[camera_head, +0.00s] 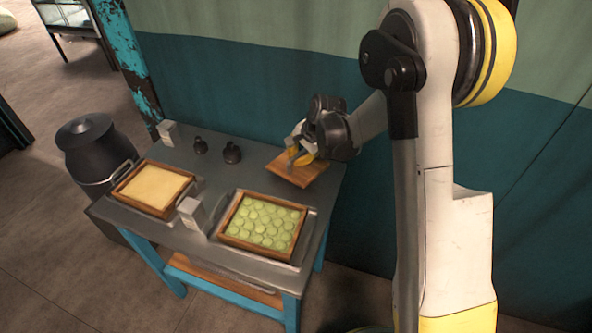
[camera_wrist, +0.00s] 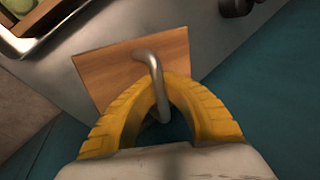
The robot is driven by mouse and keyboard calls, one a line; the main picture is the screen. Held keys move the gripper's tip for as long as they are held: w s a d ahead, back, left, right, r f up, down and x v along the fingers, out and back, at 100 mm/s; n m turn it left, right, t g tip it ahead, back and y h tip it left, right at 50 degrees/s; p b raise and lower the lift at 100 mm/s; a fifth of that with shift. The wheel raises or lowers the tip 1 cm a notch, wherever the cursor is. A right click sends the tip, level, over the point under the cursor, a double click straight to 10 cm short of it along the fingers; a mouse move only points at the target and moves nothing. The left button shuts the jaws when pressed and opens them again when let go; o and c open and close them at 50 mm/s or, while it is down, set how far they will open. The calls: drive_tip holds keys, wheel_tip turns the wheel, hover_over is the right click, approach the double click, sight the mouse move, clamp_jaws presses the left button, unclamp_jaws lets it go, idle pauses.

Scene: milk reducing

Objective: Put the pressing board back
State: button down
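The pressing board is a flat square wooden board (camera_head: 290,172) with a bent metal handle, at the back right corner of the grey table. It also shows in the wrist view (camera_wrist: 105,75), with its handle (camera_wrist: 150,62) rising between my fingers. My gripper (camera_head: 303,157) is over the board, and its yellow fingers close in around the handle, tips together at it (camera_wrist: 168,80). The board looks about level with the tabletop; I cannot tell whether it touches it. The fingers and handle hide part of the board.
A wooden frame with green rounds (camera_head: 262,222) sits in a metal tray at front right. Another frame with a pale yellow filling (camera_head: 153,186) is at left. Two dark weights (camera_head: 232,153) stand at the back. A black can (camera_head: 95,150) stands left of the table (camera_head: 225,178); a wall is behind.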

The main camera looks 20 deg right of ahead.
sight(296, 167)
wheel_tip(296, 167, down, 4)
drive_tip(key=shift+b, duration=0.9)
drive_tip(key=shift+r, duration=0.1)
drive_tip(key=c, duration=1.6)
unclamp_jaws()
drive_tip(key=p+v, duration=0.4)
drive_tip(key=v, duration=0.8)
drive_tip(key=s+a+r+n+t+h, duration=0.15)
drive_tip(key=s+r+n, duration=0.35)
drive_tip(key=s+r, duration=0.55)
drive_tip(key=s+r+n, duration=0.1)
drive_tip(key=s+n, duration=0.1)
drive_tip(key=s, duration=0.3)
drive_tip(key=s+r+n+t, duration=0.1)
drive_tip(key=s+n, duration=0.1)
drive_tip(key=s, duration=0.2)
drive_tip(key=s+a+r+n+h, duration=0.1)
drive_tip(key=s+n, duration=0.1)
drive_tip(key=s, duration=0.3)
drive_tip(key=shift+s+a+r+n+t, duration=0.1)
drive_tip(key=shift+s+r+n+t, duration=0.15)
drive_tip(key=shift+s+r+n, duration=0.1)
